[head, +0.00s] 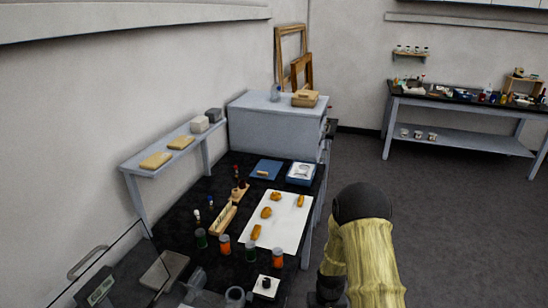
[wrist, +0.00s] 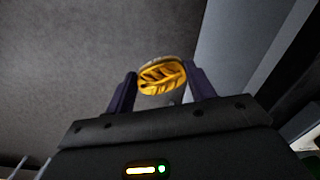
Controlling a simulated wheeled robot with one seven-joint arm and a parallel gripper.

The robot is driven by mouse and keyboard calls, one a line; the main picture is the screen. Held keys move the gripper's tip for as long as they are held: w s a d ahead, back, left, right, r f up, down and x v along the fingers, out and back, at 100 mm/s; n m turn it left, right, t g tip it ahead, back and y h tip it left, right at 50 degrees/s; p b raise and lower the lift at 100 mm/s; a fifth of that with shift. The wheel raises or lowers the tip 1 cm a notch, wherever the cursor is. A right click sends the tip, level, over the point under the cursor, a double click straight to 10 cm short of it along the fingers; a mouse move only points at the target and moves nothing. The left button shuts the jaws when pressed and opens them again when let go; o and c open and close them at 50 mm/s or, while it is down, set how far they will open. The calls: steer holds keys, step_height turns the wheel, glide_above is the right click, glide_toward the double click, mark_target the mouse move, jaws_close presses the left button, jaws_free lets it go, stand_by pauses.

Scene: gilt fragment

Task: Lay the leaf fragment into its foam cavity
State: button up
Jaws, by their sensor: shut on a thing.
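The leaf fragment (wrist: 162,77) is a gold, oval piece with raised leaf veins. It shows in the wrist view between the two dark fingers of my gripper (wrist: 162,88), which is shut on it. Behind it are only the grey floor and pale furniture faces, so it is held up in the air. In the head view I cannot make out the fragment or the fingertips; my sleeved arm fills the lower right. I cannot identify the foam cavity for sure in either view.
A black workbench (head: 180,226) carries a white sheet (head: 286,228) with several gold pieces, orange and green jars, a blue mat (head: 266,170) and a blue-and-white box (head: 301,173). A grey cabinet (head: 272,125) stands behind. Open floor (head: 440,200) lies to the right.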

steer(key=s+f, duration=0.4)
steer(key=f, duration=1.1)
